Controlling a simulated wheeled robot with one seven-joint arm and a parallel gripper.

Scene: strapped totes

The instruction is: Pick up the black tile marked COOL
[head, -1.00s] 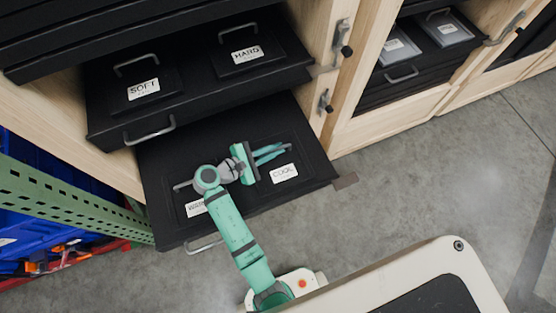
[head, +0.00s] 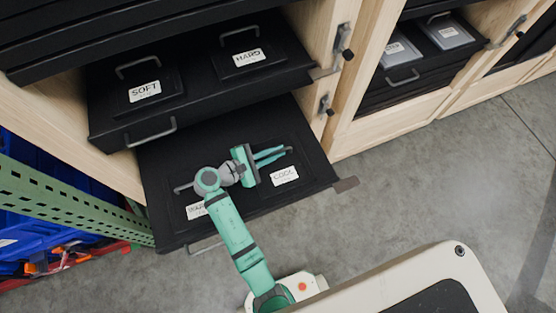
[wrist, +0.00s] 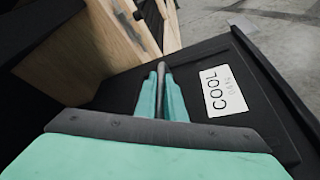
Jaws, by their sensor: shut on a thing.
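The black tile marked COOL (head: 302,168) lies in the right part of the lower open drawer (head: 163,222), its white label facing up. In the wrist view the COOL tile (wrist: 255,112) fills the right side, with its label readable. My gripper (head: 286,153) is over this tile, behind its label, with its fingers shut on the tile's grey handle. In the wrist view my gripper (wrist: 161,72) has its two teal fingers close together with the handle between them. The tile appears to rest in the drawer; I cannot tell any gap beneath it.
A second tile (head: 196,211) with a partly hidden label lies to the left in the same drawer, partly under my arm. The drawer above holds tiles marked SOFT (head: 143,91) and HARD (head: 249,57). A green perforated post (head: 70,195) stands at left. Concrete floor is open at right.

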